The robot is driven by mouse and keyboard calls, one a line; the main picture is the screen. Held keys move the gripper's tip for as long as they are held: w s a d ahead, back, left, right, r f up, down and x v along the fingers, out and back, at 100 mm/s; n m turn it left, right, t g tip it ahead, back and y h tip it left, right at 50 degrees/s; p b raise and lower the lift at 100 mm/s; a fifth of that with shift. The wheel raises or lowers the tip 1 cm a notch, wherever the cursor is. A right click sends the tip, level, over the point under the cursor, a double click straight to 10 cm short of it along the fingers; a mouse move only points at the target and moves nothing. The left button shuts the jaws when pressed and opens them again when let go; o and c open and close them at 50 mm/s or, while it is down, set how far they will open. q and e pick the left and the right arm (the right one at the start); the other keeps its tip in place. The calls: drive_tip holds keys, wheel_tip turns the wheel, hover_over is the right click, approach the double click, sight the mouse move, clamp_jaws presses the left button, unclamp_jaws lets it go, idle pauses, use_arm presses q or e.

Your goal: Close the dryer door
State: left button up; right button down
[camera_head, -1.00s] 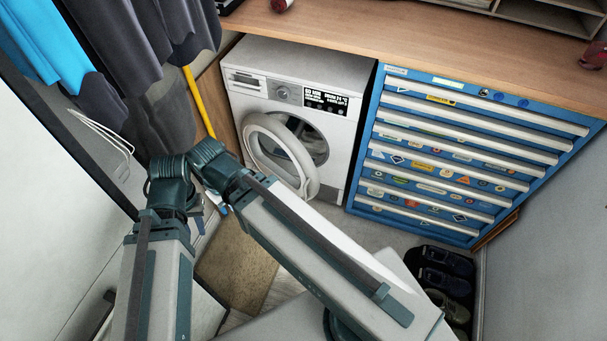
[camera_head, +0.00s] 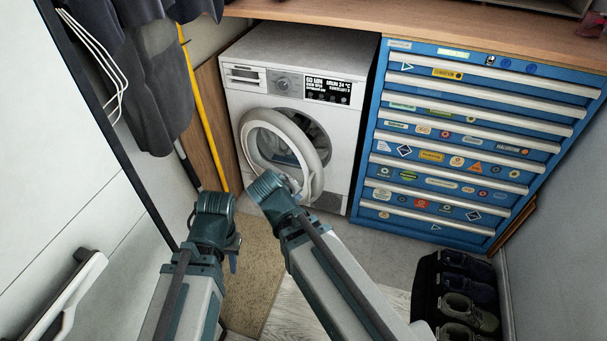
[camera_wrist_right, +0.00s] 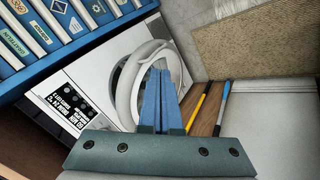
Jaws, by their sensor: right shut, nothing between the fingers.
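The white dryer (camera_head: 345,115) stands under the wooden counter. Its round door (camera_head: 318,180), a white ring with a glass middle, stands open in front of the dark drum opening. My right gripper (camera_wrist_right: 158,70) is shut and empty in the right wrist view, its blue fingers overlapping the door ring (camera_wrist_right: 124,100). I cannot tell whether they touch it. In the head view my right wrist is just in front of the door's lower edge, and its fingers are mostly hidden. My left gripper (camera_head: 233,262) hangs lower left, over the mat, away from the door; its fingers are barely visible.
A blue drawer cabinet (camera_head: 450,135) with stickers stands right of the dryer. A yellow pole (camera_head: 200,110) and wooden board lean at its left. Dark clothes hang at upper left. Shoes (camera_head: 462,290) sit on a rack at lower right. A brown mat (camera_head: 262,265) lies on the floor.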

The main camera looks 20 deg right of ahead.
drive_tip(key=w+d+f+n+t+b, duration=0.2)
drive_tip(key=w+f+n+t+b, duration=0.2)
drive_tip(key=b, duration=0.8)
drive_tip(key=w+d+f+n+t+y+b, duration=0.1)
drive_tip(key=w+d+f+n+t+b, duration=0.1)
drive_tip(key=w+f+n+t+b, duration=0.3)
drive_tip(key=w+n+t+b, duration=0.2)
drive_tip(key=w+b, duration=0.2)
drive_tip(key=b, duration=0.2)
drive_tip(key=shift+w+n+t+b, duration=0.3)
drive_tip(key=shift+w+n+b, duration=0.05)
drive_tip(key=shift+n+b, duration=0.05)
drive_tip(key=shift+w, duration=0.15)
